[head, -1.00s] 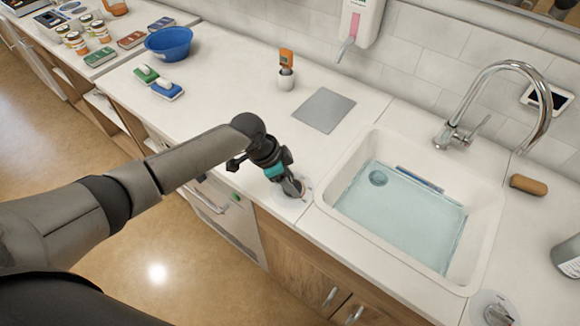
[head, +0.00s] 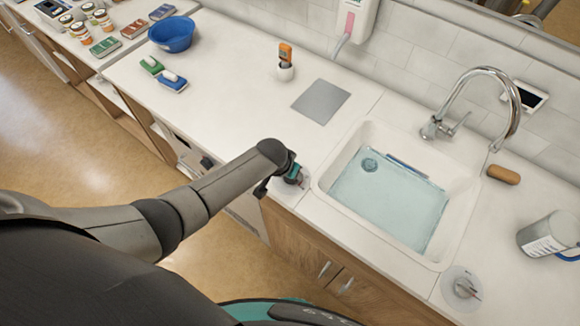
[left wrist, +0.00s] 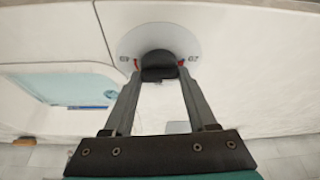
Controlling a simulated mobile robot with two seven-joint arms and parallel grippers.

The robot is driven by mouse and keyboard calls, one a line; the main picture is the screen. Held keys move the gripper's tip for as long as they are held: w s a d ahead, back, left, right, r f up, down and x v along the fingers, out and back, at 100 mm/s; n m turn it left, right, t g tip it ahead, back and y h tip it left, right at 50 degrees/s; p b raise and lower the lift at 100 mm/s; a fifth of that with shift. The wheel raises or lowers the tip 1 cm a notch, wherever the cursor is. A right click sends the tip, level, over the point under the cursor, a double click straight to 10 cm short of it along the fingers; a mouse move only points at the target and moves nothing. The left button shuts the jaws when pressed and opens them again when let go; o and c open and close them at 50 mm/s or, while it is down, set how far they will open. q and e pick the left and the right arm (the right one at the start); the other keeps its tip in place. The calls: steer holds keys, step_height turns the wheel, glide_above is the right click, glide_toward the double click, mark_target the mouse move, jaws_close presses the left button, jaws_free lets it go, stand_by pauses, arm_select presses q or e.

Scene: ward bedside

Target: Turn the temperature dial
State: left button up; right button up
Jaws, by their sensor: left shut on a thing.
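A second round dial (head: 462,288) stands at the sink's right front corner. My right gripper is not in view.
The sink (head: 335,188) holds bluish water, with a curved tap (head: 512,105) behind it. A grey mat (head: 321,101), an orange device in a holder (head: 285,65), a soap bar (head: 503,174) and a jug (head: 545,234) stand around.

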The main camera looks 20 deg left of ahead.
arm_select(q)
steer(key=shift+n, duration=0.4)
steer(key=o, duration=1.4)
steer(key=shift+c, duration=0.2)
steer(key=shift+r, duration=0.1)
steer(key=shift+v, duration=1.15)
steer(key=d+v, duration=0.1)
steer(key=v, duration=1.1)
steer(key=shift+s+a+r, duration=0.3)
steer(key=shift+s+a, duration=0.05)
